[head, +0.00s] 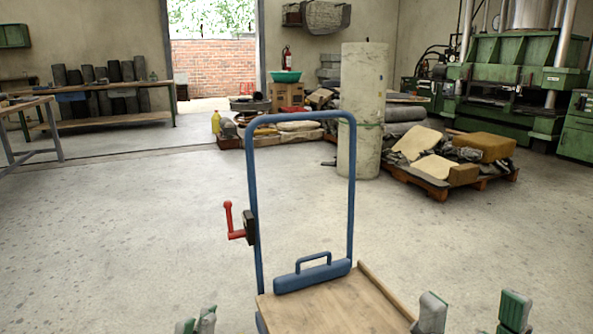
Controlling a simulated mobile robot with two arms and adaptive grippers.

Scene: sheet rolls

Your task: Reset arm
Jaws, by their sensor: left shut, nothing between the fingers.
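My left gripper (197,321) shows at the bottom edge, left of the cart. Its grey and green fingertips are close together with nothing held between them. My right gripper (473,309) shows at the bottom right, with its two fingers wide apart and nothing visible between them. The rest of both grippers and both arms lie below the picture.
A cart with a blue handle frame (352,190), a red crank (231,221) and a wooden deck (335,303) stands close in front. Behind it are a tall pale roll (361,110) and a loaded pallet (440,187). A workbench (95,118) stands at left. Floor left of the cart is clear.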

